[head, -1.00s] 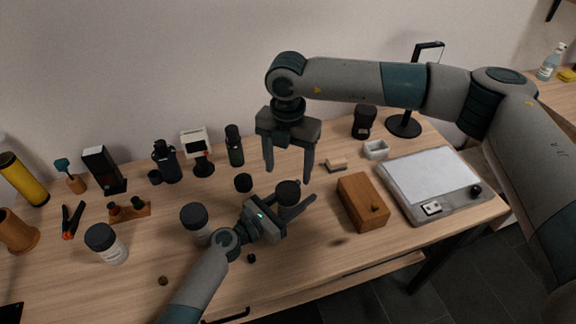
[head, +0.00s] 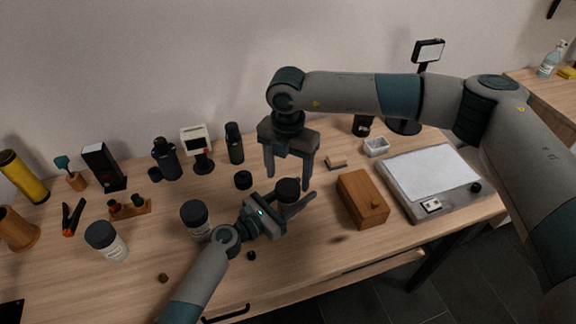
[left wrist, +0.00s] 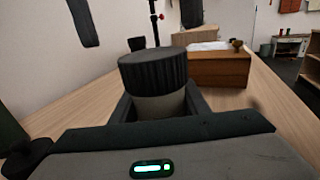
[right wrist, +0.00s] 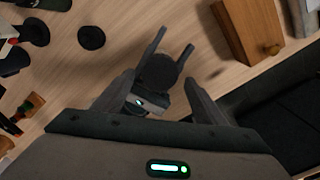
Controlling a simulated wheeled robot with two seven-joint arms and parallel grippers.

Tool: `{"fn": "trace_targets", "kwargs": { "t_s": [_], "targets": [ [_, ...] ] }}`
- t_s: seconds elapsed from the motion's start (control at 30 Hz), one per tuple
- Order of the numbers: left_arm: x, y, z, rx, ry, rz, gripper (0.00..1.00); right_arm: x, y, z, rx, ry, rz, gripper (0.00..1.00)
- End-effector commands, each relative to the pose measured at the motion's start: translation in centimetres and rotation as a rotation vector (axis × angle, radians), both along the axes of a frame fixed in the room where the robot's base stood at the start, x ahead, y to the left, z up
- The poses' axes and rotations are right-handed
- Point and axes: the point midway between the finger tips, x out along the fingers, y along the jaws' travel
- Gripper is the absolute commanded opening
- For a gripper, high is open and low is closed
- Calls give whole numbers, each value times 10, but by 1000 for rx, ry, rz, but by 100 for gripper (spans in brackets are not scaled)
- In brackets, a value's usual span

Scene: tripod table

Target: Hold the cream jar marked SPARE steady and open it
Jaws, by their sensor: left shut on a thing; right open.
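A jar with a ribbed black lid (head: 288,190) is held in my left gripper (head: 293,206). In the left wrist view its pale body (left wrist: 160,106) sits upright between the two fingers, below the lid (left wrist: 153,68). No SPARE marking can be read on it. My right gripper (head: 288,182) points down above this jar, open and empty. In the right wrist view the lid (right wrist: 158,70) lies between and beyond its open fingers, not gripped. Two similar black-lidded jars stand to the left, one nearer (head: 195,217) and one farther left (head: 104,240); their labels are too small to read.
A wooden box (head: 361,200) with a knob stands close to the right of the held jar. A black disc (head: 243,180) lies to its left. Bottles and small devices line the back. A grey-white board (head: 430,180) fills the right side.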

Motion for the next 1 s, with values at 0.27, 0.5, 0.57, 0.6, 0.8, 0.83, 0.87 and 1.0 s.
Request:
{"fn": "trace_targets", "kwargs": {
  "t_s": [0.27, 0.5, 0.57, 0.6, 0.8, 0.83, 0.87, 1.0],
  "targets": [
    [0, 0, 0, 0, 0, 0, 0, 0, 0, -34, -1, 2, -1, 65],
    [0, 0, 0, 0, 0, 0, 0, 0, 0, -44, 0, 1, 0, 65],
    [0, 0, 0, 0, 0, 0, 0, 0, 0, -44, 0, 1, 0, 65],
    [0, 0, 0, 0, 0, 0, 0, 0, 0, -44, 0, 1, 0, 65],
    [0, 0, 0, 0, 0, 0, 0, 0, 0, -44, -1, 0, 0, 48],
    [0, 0, 0, 0, 0, 0, 0, 0, 0, -44, -1, 0, 0, 41],
    [0, 0, 0, 0, 0, 0, 0, 0, 0, -44, -1, 0, 0, 34],
    [0, 0, 0, 0, 0, 0, 0, 0, 0, -44, -1, 0, 2, 23]
  ]
}}
